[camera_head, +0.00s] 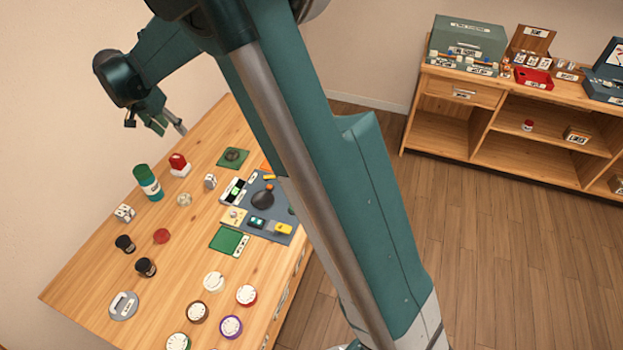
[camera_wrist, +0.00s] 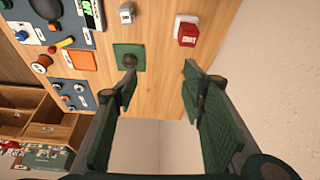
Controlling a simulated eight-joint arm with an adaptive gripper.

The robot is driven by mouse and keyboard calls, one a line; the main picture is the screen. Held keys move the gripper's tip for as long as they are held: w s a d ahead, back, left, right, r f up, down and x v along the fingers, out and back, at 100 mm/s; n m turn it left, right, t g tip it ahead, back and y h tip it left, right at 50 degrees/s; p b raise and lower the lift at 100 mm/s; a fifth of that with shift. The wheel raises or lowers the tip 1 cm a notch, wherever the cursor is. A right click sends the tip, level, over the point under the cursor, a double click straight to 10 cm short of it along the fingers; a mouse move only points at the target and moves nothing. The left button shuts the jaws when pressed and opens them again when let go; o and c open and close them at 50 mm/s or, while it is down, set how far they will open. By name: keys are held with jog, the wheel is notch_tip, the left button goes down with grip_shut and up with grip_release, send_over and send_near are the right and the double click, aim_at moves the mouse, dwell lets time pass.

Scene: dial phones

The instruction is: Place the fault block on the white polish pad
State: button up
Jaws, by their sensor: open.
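My gripper (camera_head: 170,127) is open and empty in the air above the far end of the wooden table. In the wrist view its two fingers (camera_wrist: 160,68) are spread wide with nothing between them. A red block with a white lower part (camera_head: 179,164) stands near the table's far left edge; it also shows beyond the fingers in the wrist view (camera_wrist: 187,30). A small grey-white block (camera_head: 210,181) stands to its right, also in the wrist view (camera_wrist: 126,13). I cannot read which is the fault block. A white round piece (camera_head: 214,282) lies near the front; I cannot tell whether it is the polish pad.
A green bottle (camera_head: 148,183), dark jars (camera_head: 145,267) and several coloured-rim discs (camera_head: 231,327) stand on the table (camera_head: 85,275). A green mat (camera_head: 233,158) and a grey work mat (camera_head: 282,234) lie to the right. My arm hides part of the right side. A shelf (camera_head: 530,130) stands beyond.

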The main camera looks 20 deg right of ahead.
jog(key=s+d+r+n+t+y, duration=0.1)
jog(key=s+d+r+n, duration=0.1)
jog(key=s+d+r, duration=0.7)
jog(key=s+d+r+n+y, duration=0.15)
jog(key=s+d+r, duration=0.35)
jog(key=s+d, duration=0.65)
jog(key=s+d+f+n+t, duration=0.1)
jog(key=s+d, duration=0.3)
jog(key=s, duration=0.9)
jog(key=s+d+f+n+t, duration=0.1)
jog(key=s+d+f+n, duration=0.2)
jog(key=s, duration=1.1)
jog(key=shift+s+d+f+t, duration=0.2)
jog(key=shift+d+f+t, duration=0.2)
jog(key=shift+d, duration=0.3)
